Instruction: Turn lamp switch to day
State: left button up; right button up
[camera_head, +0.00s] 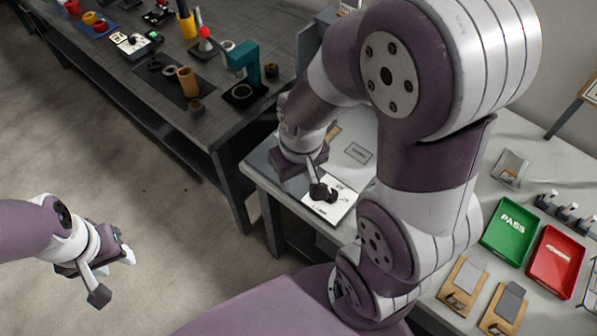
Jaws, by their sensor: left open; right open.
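The lamp switch panel (343,199) is a small white plate with dark print on the light bench in front of me. A black knob sits on it, partly hidden by my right gripper (321,193). My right gripper points down at the plate, with its fingertips at or just above the knob; I cannot tell whether they touch it. The printed labels are too small to read. My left gripper (113,277) is open and empty over the floor at the left, well away from the bench.
A green PASS tray (509,231) and a red tray (556,263) lie on the bench at the right. A dark workbench (225,119) with several parts stands at the back left. My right arm hides much of the bench.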

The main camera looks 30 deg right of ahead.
aim_at(333, 193)
jog(key=z, duration=1.5)
